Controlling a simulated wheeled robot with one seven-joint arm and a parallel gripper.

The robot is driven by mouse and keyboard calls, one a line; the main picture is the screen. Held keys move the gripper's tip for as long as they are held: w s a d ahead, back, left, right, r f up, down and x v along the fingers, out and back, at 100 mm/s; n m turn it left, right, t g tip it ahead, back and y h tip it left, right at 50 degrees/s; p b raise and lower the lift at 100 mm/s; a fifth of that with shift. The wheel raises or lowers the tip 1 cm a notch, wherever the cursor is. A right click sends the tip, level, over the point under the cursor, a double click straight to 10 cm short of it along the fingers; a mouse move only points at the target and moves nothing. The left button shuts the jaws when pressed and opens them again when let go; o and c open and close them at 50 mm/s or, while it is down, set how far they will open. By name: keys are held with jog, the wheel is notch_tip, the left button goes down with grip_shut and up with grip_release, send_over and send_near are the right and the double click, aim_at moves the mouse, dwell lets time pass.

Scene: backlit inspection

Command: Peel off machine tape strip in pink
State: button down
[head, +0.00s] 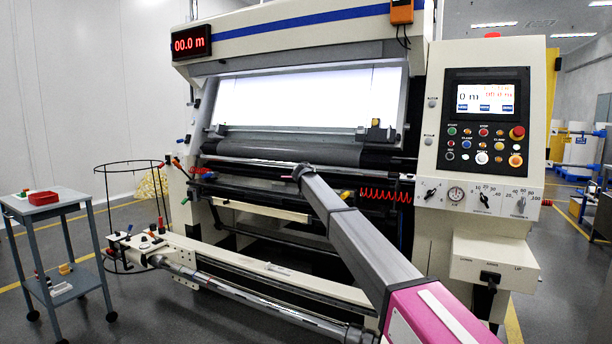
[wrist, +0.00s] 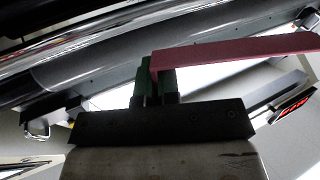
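The pink tape strip (wrist: 240,54) shows in the wrist view as a flat band. It runs from my gripper's fingers to the right edge of the picture and bends down at its left end, between the fingers. My gripper (wrist: 158,66) has green fingers, close together and shut on that bent end. The strip's far end is out of the picture, so I cannot tell what it touches there. In the head view my arm reaches to the front of the inspection machine (head: 300,32), below its lit panel (head: 300,98). I cannot make out the strip there.
Dark rollers (head: 290,150) cross the machine's front by my arm's end. A control panel (head: 484,135) stands on the right. A low roller bar (head: 250,304) juts out at the front left. A wire basket (head: 128,168) and a grey cart (head: 52,208) stand left.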

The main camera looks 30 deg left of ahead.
jog(key=shift+r, duration=1.5)
dwell(0.3)
jog(key=w+d+f+m+h, duration=0.1)
jog(key=w+d+f+h, duration=0.1)
jog(key=d, duration=2.1)
jog(key=w+d+f+m+h, duration=0.1)
jog(key=d, duration=2.3)
jog(key=s+d+m+h, duration=0.1)
jog(key=s+d, duration=0.4)
jog(key=d, duration=0.7)
jog(key=s+d+f+h, duration=0.1)
jog(key=s+d, duration=0.3)
jog(key=d, duration=0.8)
jog(key=s+d+f+m+t+h, duration=0.1)
jog(key=s+d, duration=0.4)
jog(key=d, duration=0.8)
jog(key=shift+s+m, duration=0.3)
